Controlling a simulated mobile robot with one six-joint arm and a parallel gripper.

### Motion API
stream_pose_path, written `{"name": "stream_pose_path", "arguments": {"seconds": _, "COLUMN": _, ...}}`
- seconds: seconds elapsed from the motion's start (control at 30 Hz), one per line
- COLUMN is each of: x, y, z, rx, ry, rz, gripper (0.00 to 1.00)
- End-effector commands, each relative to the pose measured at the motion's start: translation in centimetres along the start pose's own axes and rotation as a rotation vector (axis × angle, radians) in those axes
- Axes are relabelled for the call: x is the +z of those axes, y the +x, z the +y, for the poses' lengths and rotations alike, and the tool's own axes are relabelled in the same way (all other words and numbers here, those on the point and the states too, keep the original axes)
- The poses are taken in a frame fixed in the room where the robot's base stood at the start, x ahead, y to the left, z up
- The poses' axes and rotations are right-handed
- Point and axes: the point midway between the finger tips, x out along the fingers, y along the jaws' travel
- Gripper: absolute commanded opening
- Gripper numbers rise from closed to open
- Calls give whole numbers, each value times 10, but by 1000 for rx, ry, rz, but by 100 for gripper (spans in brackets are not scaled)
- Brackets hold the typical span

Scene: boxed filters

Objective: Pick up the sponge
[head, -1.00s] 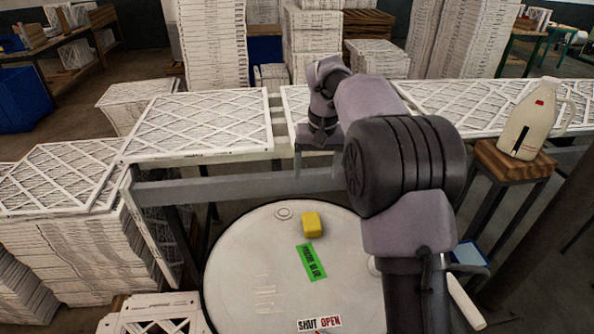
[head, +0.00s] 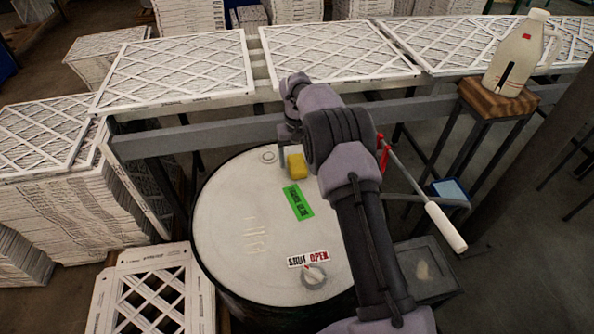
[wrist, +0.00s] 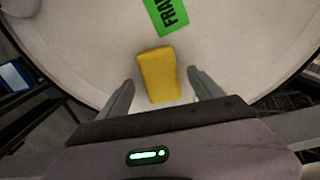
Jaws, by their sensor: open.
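The yellow sponge (head: 297,166) lies on the white round drum lid (head: 225,215), close to its far edge. In the wrist view the sponge (wrist: 159,75) sits ahead of and partly between the two fingers of my gripper (wrist: 158,92). The fingers are apart, with a gap on each side of the sponge, and nothing is held. In the head view my gripper (head: 284,154) is low beside the sponge, partly hidden by my wrist. I cannot tell how high the fingertips are above the lid.
A green label (head: 298,202) and a dial (head: 314,276) with a shut/open sign are on the lid. Behind runs a grey rail (head: 200,137) under framed filters (head: 172,67). A white jug (head: 515,55) stands on a wooden stool (head: 498,98). A white-handled lever (head: 446,227) is right of my arm.

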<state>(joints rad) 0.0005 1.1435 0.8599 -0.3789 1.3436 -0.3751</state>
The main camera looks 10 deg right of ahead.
Motion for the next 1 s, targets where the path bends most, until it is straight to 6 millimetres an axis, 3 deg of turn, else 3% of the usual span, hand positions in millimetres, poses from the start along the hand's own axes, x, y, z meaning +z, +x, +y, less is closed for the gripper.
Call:
{"name": "stream_pose_path", "arguments": {"seconds": 0.03, "x": 1, "y": 14, "z": -1, "rx": 0, "ry": 0, "rz": -2, "gripper": 75}}
{"name": "stream_pose_path", "arguments": {"seconds": 0.1, "x": 1, "y": 22, "z": 0, "rx": 0, "ry": 0, "rz": -1, "gripper": 75}}
{"name": "stream_pose_path", "arguments": {"seconds": 0.37, "x": 0, "y": 24, "z": 0, "rx": 0, "ry": 0, "rz": 0, "gripper": 74}}
{"name": "stream_pose_path", "arguments": {"seconds": 0.6, "x": 0, "y": 24, "z": 0, "rx": 0, "ry": 0, "rz": 0, "gripper": 26}}
{"name": "stream_pose_path", "arguments": {"seconds": 0.7, "x": 0, "y": 23, "z": 0, "rx": 0, "ry": 0, "rz": 0, "gripper": 11}}
{"name": "stream_pose_path", "arguments": {"seconds": 0.87, "x": 0, "y": 23, "z": 0, "rx": 0, "ry": 0, "rz": 1, "gripper": 11}}
{"name": "stream_pose_path", "arguments": {"seconds": 1.0, "x": 0, "y": 0, "z": 0, "rx": 0, "ry": 1, "rz": 3, "gripper": 11}}
